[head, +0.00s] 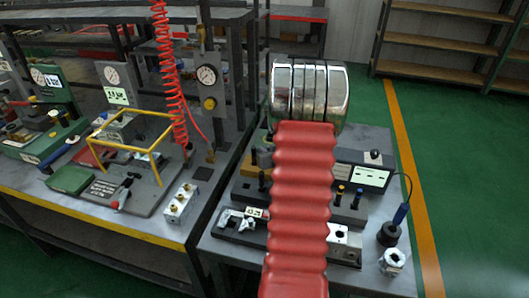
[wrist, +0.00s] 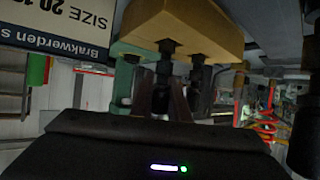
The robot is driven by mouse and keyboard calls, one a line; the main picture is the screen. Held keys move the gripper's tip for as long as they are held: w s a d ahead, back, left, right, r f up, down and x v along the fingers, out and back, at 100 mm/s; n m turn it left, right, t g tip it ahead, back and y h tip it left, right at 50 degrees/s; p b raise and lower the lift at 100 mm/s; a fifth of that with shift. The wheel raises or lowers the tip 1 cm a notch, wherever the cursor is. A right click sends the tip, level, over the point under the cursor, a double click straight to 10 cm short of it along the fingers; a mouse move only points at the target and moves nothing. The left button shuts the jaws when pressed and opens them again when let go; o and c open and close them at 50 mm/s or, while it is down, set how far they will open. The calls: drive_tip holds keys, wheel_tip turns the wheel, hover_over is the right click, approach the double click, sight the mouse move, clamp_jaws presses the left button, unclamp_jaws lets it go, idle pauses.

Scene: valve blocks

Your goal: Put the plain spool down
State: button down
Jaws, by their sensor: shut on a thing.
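My gripper (wrist: 162,98) shows in the dim wrist view, its dark fingers close together around a slim dark piece. I take this piece to be the plain spool (wrist: 163,72); its markings are too dark to read. It lies close to a tan block (wrist: 205,27) with dark round parts on its face; I cannot tell whether they touch. Another dark stem (wrist: 199,75) is just right of the held piece. In the head view, my arm hides the gripper and the held piece.
The grey right bench (head: 232,250) carries a display unit (head: 365,176), a black cup with a blue-handled tool (head: 388,234), a metal block (head: 393,262) and a labelled fixture (head: 240,222). The left bench holds a yellow frame (head: 130,148) and a brass-fitted block (head: 181,204). A red coiled hose (head: 170,85) hangs above.

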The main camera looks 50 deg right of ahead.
drive_tip(key=shift+f, duration=0.1)
drive_tip(key=c, duration=2)
unclamp_jaws()
drive_tip(key=shift+s+a+r, duration=0.15)
drive_tip(key=shift+s+r, duration=0.15)
drive_tip(key=v, duration=1.1)
drive_tip(key=shift+s+a, duration=0.1)
